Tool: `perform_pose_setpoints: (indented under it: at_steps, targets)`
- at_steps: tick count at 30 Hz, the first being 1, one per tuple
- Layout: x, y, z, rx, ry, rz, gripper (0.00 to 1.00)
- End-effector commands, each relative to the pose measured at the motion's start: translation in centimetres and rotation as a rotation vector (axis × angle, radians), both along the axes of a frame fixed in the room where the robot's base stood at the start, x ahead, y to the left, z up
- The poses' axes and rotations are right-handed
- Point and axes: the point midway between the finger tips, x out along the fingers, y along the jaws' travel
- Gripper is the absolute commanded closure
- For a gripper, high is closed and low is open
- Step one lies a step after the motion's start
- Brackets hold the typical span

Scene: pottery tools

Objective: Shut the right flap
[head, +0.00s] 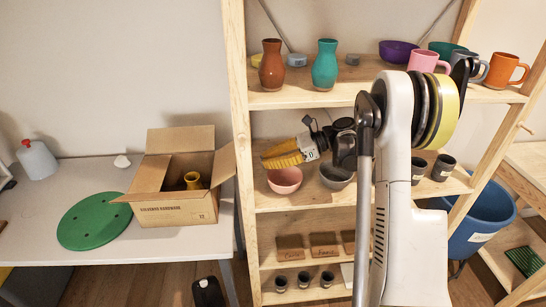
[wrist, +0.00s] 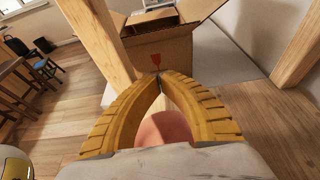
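An open cardboard box (head: 205,208) stands on the white table at the left. Its right flap (head: 224,162) sticks up and outward, toward the shelf. The back flap (head: 180,139) stands upright, and other flaps lean outward at the left and front.
A wooden shelf post (head: 239,110) stands between my gripper and the box. A pink bowl (head: 285,181) sits just under my fingers, with a grey bowl (head: 335,177) beside it. Vases and mugs stand on the shelf above. A green disc (head: 93,222) lies left of the box.

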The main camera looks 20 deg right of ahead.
Motion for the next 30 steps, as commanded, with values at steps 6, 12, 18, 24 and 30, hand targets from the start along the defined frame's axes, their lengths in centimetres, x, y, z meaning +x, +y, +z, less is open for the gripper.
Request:
perform_pose_setpoints:
  at_steps: [6,12,18,24,30]
  targets:
    - [1.3,4.3,-1.8,0.0,0.0,0.002,1.0]
    - [1.9,5.8,1.1,0.0,0.0,0.0,1.0]
    - [2.0,6.4,1.8,0.0,0.0,0.0,1.0]
    - [2.1,6.4,1.7,0.0,0.0,0.0,1.0]
    - [2.3,6.4,1.8,0.0,0.0,0.0,1.0]
